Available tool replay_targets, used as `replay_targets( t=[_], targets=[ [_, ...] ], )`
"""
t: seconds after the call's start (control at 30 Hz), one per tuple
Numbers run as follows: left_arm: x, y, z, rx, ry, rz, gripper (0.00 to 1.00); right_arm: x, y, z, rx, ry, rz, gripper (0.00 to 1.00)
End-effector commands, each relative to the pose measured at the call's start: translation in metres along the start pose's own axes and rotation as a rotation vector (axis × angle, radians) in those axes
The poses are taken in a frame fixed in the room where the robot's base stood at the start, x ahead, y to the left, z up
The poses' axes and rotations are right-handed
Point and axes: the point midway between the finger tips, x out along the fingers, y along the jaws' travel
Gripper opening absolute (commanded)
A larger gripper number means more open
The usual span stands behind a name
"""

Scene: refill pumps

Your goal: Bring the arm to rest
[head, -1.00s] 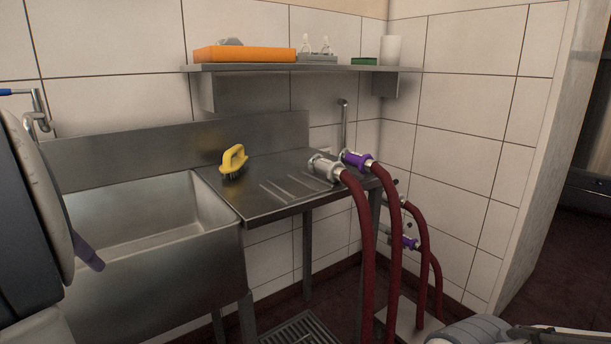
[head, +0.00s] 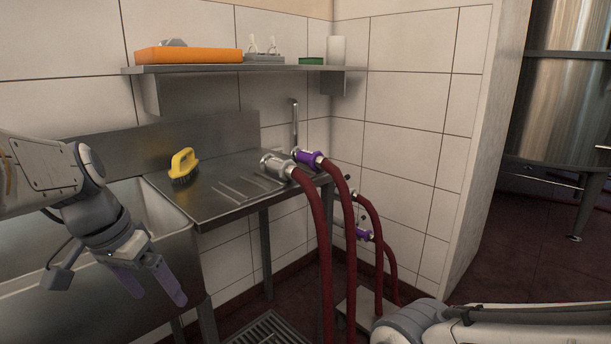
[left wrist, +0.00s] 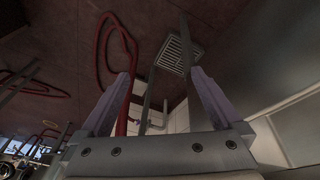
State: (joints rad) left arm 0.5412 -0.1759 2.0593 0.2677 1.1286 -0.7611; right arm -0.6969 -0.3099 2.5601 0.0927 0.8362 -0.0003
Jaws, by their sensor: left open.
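My left gripper (head: 158,283) hangs in front of the steel sink at the left of the head view, with its two purple-grey fingers pointing down and to the right. It is open and empty. In the left wrist view its fingers (left wrist: 160,95) stand apart with nothing between them, and the floor lies beyond. My right arm (head: 500,325) shows at the lower right edge of the head view, but its gripper is not in view.
The sink (head: 160,210) has a drainboard (head: 215,205) bearing a yellow brush (head: 184,165). Hose couplings, one silver (head: 277,166) and one purple (head: 309,157), lie at its right end, with red hoses (head: 322,250) hanging to the floor. A shelf (head: 200,69) is above. A floor grate (head: 268,331) lies below.

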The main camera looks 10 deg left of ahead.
Motion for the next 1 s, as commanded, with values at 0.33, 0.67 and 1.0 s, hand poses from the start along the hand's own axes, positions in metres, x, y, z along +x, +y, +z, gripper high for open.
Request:
replay_targets(
  t=[0.33,0.67,1.0],
  targets=[
    [0.072,0.164,0.037,0.256,-0.157,0.063,0.99,0.0,0.0,0.0,0.0,0.0,0.0,0.0],
    [0.099,0.231,0.106,0.427,-0.227,0.057,0.99,0.0,0.0,0.0,0.0,0.0,0.0,0.0],
    [0.079,0.251,0.134,0.503,-0.247,0.048,0.99,-0.029,-0.002,-0.002,0.0,0.0,0.0,0.0]
  ],
)
